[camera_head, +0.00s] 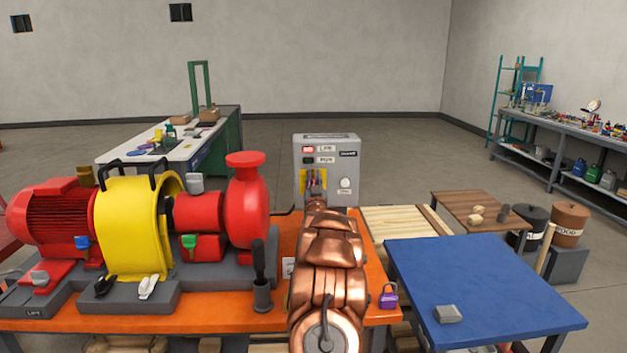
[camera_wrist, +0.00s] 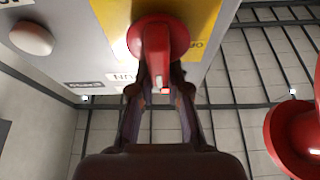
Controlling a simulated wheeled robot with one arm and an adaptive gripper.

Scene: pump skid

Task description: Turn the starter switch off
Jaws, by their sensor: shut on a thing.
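The grey starter box (camera_head: 350,160) stands at the back of the orange bench, with labels, small indicator lamps and a pale round button (camera_head: 346,183). The starter switch is a red rotary handle (camera_wrist: 156,42) on a yellow plate (camera_wrist: 202,22) in the wrist view. My gripper (camera_wrist: 159,88) is shut on the handle's lower end, one finger on each side. In the head view my arm and gripper cover most of the switch. The label beside the handle is partly hidden by the handle and fingers, so I cannot read the switch position.
A red pump (camera_head: 245,205) with a yellow guard (camera_head: 127,225) and red motor (camera_head: 55,225) fills the orange bench (camera_head: 215,316) to the left. A purple padlock (camera_head: 388,297) lies at its right edge. A blue table (camera_head: 480,285) stands to the right.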

